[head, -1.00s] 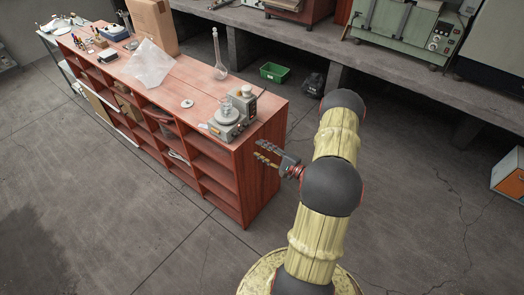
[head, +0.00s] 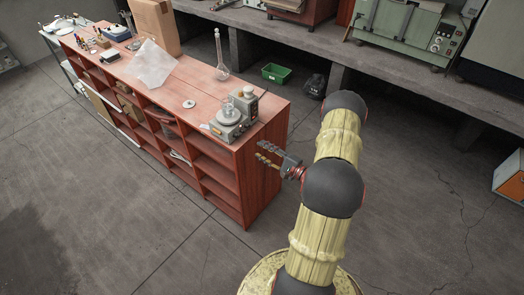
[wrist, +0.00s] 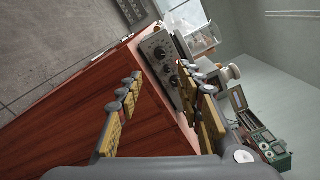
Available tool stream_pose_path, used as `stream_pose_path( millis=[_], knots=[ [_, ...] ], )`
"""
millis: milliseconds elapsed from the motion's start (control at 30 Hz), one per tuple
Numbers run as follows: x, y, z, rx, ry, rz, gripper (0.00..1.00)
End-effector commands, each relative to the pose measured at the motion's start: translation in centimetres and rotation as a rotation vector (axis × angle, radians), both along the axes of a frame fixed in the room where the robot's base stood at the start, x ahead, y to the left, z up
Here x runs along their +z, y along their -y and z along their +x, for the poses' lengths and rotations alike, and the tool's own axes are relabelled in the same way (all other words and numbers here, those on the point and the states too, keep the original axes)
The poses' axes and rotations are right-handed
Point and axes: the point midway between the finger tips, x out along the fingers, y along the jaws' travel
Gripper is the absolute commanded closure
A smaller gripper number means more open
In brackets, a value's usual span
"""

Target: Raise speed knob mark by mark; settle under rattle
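A small grey bench device (head: 228,128) with a glass vessel (head: 229,114) on top stands at the near right end of the wooden shelf unit. In the wrist view its grey front panel (wrist: 158,62) carries dark round knobs (wrist: 160,53); I cannot tell which one is the speed knob, and its marks are too small to read. My gripper (head: 263,151) is beside the unit's right end, apart from the device. In the wrist view my gripper (wrist: 164,84) is open and empty, its two padded fingers apart, with the panel beyond them. The right finger hides part of the device.
The wooden unit's top (head: 180,84) holds a tall-necked flask (head: 221,68), a clear plastic sheet (head: 151,66), a white disc (head: 189,104) and a cardboard box (head: 155,26). A green crate (head: 275,73) sits on the floor behind. Open floor lies around my base.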

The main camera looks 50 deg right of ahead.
Motion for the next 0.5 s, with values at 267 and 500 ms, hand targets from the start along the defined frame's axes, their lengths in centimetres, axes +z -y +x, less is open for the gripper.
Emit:
stream_pose_path(
  millis=[267,500],
  knots=[
    [-1.4,0.2,1.4,0.021,0.028,-0.061,0.63],
    [-0.7,0.0,3.2,0.037,0.073,-0.223,0.63]
  ],
)
